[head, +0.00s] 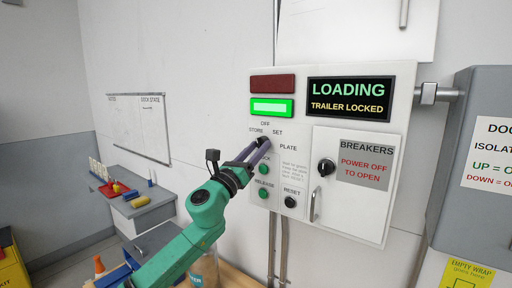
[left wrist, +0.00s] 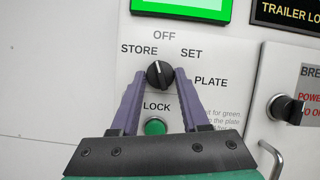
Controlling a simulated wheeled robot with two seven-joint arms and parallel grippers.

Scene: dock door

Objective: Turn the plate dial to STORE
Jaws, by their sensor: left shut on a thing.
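The plate dial (left wrist: 160,75) is a round black knob on the white control panel, with STORE at its upper left, OFF above and SET at its upper right. Its pale pointer line points nearly straight up, leaning slightly left; I cannot tell exactly which mark it meets. My left gripper (left wrist: 159,82) has its two purple fingers on either side of the dial, shut on it. In the head view my left gripper (head: 261,145) reaches the panel at the dial's place and mostly hides the dial. My right gripper is not in view.
The panel (head: 300,225) has a lit green lamp (head: 271,107), a dark red lamp (head: 272,84) and a LOADING, TRAILER LOCKED display (head: 349,98). A green LOCK button (left wrist: 155,127) sits just below the dial. A breaker door (head: 350,205) with a black knob (head: 326,167) is to the right.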

